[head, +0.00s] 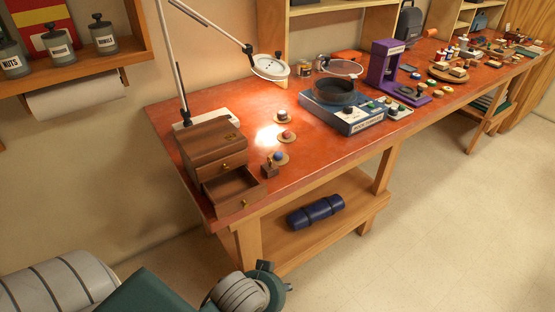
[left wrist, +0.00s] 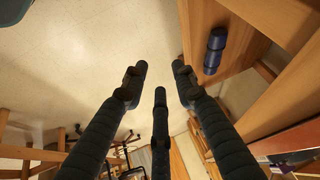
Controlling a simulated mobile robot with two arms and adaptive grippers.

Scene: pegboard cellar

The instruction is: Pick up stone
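Which one the task names I cannot tell. My left gripper (left wrist: 159,74) shows in the left wrist view with its three dark fingers spread, empty, over the floor. In the head view my left arm is low at the bottom, in front of the bench and below its top, away from the stones. My right gripper is not in view.
A small wooden chest (head: 211,146) with its lower drawer (head: 234,193) pulled out stands left of the stones. A lit lamp (head: 271,67) hangs above. A blue rock tumbler-like machine (head: 347,117) stands to the right. A blue roll (head: 316,212) lies on the lower shelf (head: 345,226).

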